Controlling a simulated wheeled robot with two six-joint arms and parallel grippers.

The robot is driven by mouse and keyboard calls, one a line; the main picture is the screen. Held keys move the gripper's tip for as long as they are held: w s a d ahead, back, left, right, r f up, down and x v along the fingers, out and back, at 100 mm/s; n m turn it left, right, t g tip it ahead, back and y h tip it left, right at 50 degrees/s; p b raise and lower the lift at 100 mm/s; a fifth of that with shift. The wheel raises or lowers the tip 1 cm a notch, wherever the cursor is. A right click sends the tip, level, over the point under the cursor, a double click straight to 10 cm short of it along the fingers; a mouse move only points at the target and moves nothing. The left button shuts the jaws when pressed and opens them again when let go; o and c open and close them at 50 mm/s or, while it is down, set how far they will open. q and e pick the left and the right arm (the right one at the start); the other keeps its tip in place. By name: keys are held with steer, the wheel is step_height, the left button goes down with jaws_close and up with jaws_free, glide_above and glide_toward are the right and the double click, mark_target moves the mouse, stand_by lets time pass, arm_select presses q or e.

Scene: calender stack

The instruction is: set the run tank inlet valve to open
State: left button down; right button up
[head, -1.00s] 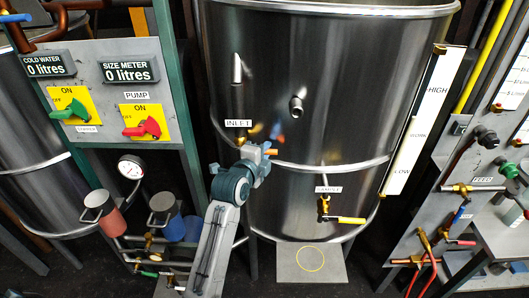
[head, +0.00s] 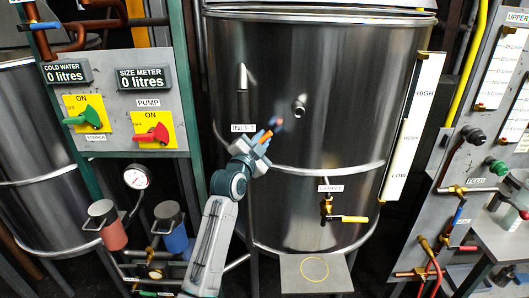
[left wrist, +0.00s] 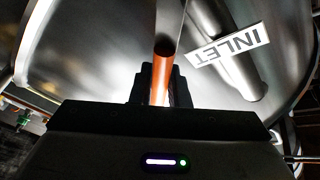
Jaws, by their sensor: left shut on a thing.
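The tank's inlet valve has an orange handle (head: 264,136), just right of and below the INLET label (head: 243,128). My left gripper (head: 257,143) is shut on this handle, which slants up and to the right in the head view. In the left wrist view the orange handle (left wrist: 161,80) stands between the two dark fingers of my left gripper (left wrist: 162,88), beside the INLET label (left wrist: 228,45). The valve body is mostly hidden behind my gripper. My right gripper is not in view.
The steel tank (head: 320,75) fills the middle. A sample valve with a yellow handle (head: 348,219) sits lower right on it. A grey panel with a green switch (head: 82,119) and a red switch (head: 151,136) stands left. A pipe panel (head: 440,215) stands right.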

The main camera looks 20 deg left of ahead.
arm_select(q)
steer(key=shift+s+a+r+n+t, duration=0.1)
steer(key=shift+a+r+n+t, duration=0.3)
steer(key=shift+n, duration=0.6)
steer(key=n, duration=0.1)
steer(key=a+r+n+t+y, duration=0.1)
steer(key=n, duration=0.1)
steer(key=shift+s+a, duration=0.2)
steer(key=shift+a, duration=0.05)
steer(key=shift+s+a+n+y, duration=0.1)
steer(key=shift+a+n+y, duration=0.25)
steer(key=shift+n, duration=0.35)
steer(key=shift+s+a+r+n+t+y+b, duration=0.1)
steer(key=shift+a+n+t+y+b, duration=0.2)
steer(key=shift+n+y+b, duration=0.45)
steer(key=shift+s+a+r+n+t+y+b, duration=0.15)
steer(key=shift+a+n+b, duration=0.35)
steer(key=shift+n, duration=0.55)
steer(key=shift+s+a+f+n+t+y+b, duration=0.1)
steer(key=shift+a+n+t+y+b, duration=0.2)
steer(key=shift+n+y+b, duration=0.5)
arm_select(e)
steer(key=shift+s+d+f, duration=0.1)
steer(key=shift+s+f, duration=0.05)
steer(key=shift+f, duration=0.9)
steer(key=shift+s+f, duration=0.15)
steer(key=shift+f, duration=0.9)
arm_select(q)
steer(key=shift+h, duration=0.25)
steer(key=shift+r, duration=0.1)
